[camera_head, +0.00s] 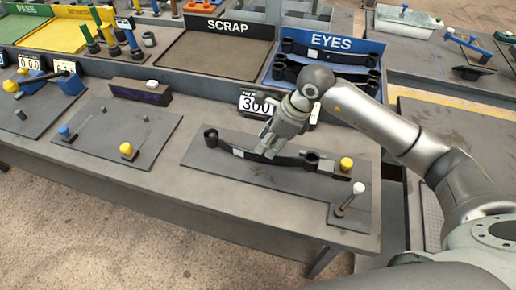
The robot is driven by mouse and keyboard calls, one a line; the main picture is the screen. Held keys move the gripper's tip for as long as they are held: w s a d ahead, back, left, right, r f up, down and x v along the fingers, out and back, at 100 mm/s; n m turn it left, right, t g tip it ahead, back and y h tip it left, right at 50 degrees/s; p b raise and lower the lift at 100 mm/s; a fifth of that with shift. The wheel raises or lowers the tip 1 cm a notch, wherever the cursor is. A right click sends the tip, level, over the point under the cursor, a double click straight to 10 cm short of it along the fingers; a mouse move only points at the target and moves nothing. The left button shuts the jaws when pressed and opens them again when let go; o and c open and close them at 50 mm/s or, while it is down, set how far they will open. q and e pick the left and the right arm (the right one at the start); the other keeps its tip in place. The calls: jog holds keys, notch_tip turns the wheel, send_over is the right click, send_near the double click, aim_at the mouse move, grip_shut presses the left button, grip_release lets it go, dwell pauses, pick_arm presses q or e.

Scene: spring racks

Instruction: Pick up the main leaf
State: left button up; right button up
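The main leaf, a long dark bar with a rolled eye at each end (291,160), lies on a grey mat (215,166) on the bench. A small white mark shows on its left half. My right gripper (269,148) points down at the middle of the leaf, its fingers overlapping the leaf in the picture. The gripper hides part of the leaf, and I cannot tell whether the fingers are closed on it. More dark leaves with eyes lie in the blue EYES bin (318,40) behind my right arm. My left gripper is not in view.
A yellow knob (346,164) stands close to the leaf's right eye, and a white-topped lever (350,199) stands at the front right. A display (254,103) reading 300 is behind the leaf. The SCRAP tray (205,53) looks empty. Another fixture mat (95,145) is at left.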

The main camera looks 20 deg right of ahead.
aim_at(255, 156)
jog(key=shift+a+f, duration=0.15)
jog(key=shift+f, duration=0.25)
jog(key=shift+w+a+f, duration=0.1)
jog(key=shift+w+f, duration=0.1)
jog(key=shift+f, duration=0.1)
jog(key=p+x, duration=0.2)
jog(key=x, duration=0.3)
jog(key=shift+w+f, duration=0.1)
jog(key=shift+w, duration=0.05)
jog(key=shift+c, duration=0.4)
grip_shut()
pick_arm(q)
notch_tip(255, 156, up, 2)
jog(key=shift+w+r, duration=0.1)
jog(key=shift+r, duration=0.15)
pick_arm(e)
jog(key=shift+w, duration=0.1)
